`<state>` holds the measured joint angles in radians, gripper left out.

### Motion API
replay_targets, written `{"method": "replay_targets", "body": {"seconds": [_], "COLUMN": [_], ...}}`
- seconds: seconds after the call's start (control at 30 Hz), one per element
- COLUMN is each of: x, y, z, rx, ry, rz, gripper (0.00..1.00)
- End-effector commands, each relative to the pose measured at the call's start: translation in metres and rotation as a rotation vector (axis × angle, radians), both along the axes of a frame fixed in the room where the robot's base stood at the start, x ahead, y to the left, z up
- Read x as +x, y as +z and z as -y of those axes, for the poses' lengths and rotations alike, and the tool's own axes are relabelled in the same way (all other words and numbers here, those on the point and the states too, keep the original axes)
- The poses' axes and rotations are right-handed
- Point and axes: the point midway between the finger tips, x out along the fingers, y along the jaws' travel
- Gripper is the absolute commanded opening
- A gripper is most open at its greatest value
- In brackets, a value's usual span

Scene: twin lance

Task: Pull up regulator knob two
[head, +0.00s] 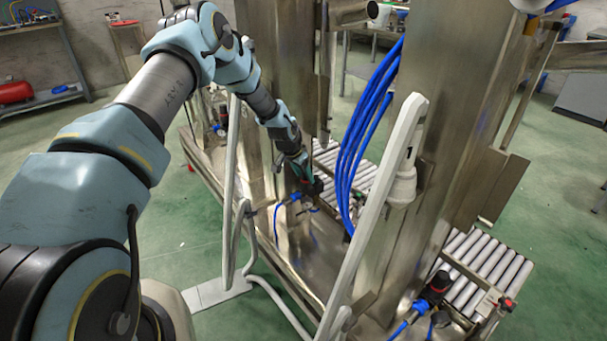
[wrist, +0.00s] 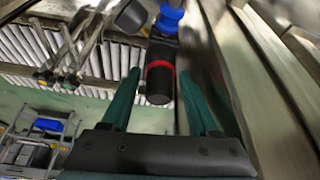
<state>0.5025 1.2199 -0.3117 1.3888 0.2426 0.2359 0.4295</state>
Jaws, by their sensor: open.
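A black regulator knob with a red ring (wrist: 160,85) shows in the wrist view, below a blue fitting (wrist: 168,20). My gripper (wrist: 160,74) is open, with one teal finger on each side of this knob. I cannot tell whether either finger touches it. In the head view my gripper (head: 306,172) is at the dark knob (head: 317,186) beside the middle steel column, and the fingers partly hide it. No number shows on this knob.
Another black regulator with a red ring (head: 437,286) stands at the lower right. Blue hoses (head: 370,130) and a pale lance frame (head: 375,215) stand right of my gripper. Roller conveyors (head: 485,265) lie behind. A steel surface (wrist: 265,80) runs close to the right finger.

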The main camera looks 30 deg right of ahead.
Motion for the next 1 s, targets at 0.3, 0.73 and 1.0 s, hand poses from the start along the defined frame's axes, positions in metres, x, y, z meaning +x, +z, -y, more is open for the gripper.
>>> {"method": "replay_targets", "body": {"seconds": [0.3,0.73,1.0], "x": [0.0001,0.0001,0.0001], "y": [0.0000,0.0002,0.0002], "z": [-0.0001,-0.0003,-0.0003], "rx": [0.000,0.000,0.000], "ry": [0.000,0.000,0.000], "rz": [0.000,0.000,0.000], "gripper": [0.47,0.00,0.00]}}
